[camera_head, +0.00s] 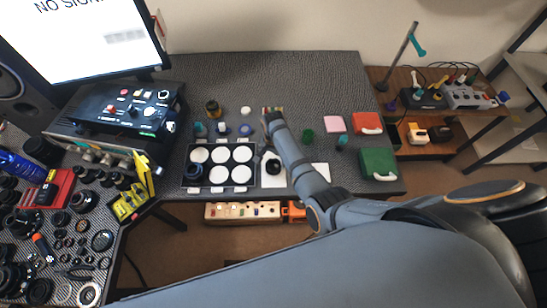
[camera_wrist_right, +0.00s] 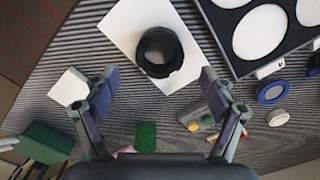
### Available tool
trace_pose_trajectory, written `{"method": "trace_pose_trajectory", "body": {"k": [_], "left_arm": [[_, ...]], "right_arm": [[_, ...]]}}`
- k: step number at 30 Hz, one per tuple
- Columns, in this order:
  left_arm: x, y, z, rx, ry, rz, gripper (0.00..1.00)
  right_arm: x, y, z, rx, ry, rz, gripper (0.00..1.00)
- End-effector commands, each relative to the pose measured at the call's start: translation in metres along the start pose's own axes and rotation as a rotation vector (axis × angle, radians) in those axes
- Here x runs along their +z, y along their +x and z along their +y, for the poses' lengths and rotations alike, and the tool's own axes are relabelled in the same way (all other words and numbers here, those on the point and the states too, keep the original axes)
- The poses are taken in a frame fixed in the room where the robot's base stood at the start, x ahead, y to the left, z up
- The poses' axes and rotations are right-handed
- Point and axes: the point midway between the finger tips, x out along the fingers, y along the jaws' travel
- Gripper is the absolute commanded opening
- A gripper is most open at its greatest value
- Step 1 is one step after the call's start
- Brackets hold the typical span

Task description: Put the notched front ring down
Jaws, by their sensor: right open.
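A black ring (camera_head: 272,166) with an open centre lies on a white sheet (camera_head: 266,183) on the table, just right of the white-padded tray. In the right wrist view the ring (camera_wrist_right: 160,52) rests flat on the sheet (camera_wrist_right: 125,22); I cannot make out its notches. My right gripper (camera_head: 268,116) reaches over the table behind the ring. In the wrist view its two fingers (camera_wrist_right: 159,76) are spread wide with nothing between them, and the ring appears beyond the tips, apart from them. My left gripper is not in view.
The black tray (camera_head: 218,188) with several white round pads stands left of the ring. A blue ring (camera_wrist_right: 271,92), small coloured parts and a green cylinder (camera_head: 308,135) lie near the gripper. Green (camera_head: 378,163) and red (camera_head: 367,123) cases stand right. The table's back is mostly clear.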

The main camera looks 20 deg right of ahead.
Motion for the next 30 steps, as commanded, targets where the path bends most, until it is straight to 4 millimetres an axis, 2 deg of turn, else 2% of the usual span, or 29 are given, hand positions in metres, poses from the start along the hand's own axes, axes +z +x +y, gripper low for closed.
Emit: {"method": "trace_pose_trajectory", "body": {"k": [1,3,6,9,27,30], "left_arm": [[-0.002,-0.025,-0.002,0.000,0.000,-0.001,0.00],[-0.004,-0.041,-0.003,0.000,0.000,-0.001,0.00],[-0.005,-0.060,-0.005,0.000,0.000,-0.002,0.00],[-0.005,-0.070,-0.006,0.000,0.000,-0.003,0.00],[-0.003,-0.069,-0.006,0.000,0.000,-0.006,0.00],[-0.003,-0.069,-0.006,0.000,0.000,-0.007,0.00]], "right_arm": [[0.000,-0.025,0.000,0.000,0.000,0.000,0.83],[0.000,-0.040,0.000,0.000,0.000,0.000,0.83],[0.000,-0.058,0.000,-0.001,0.000,0.001,0.83],[0.000,-0.072,0.000,-0.001,0.000,0.000,0.83],[0.000,-0.074,0.000,-0.001,-0.001,0.001,0.83],[-0.003,-0.074,0.010,-0.007,-0.026,0.010,0.83]]}}
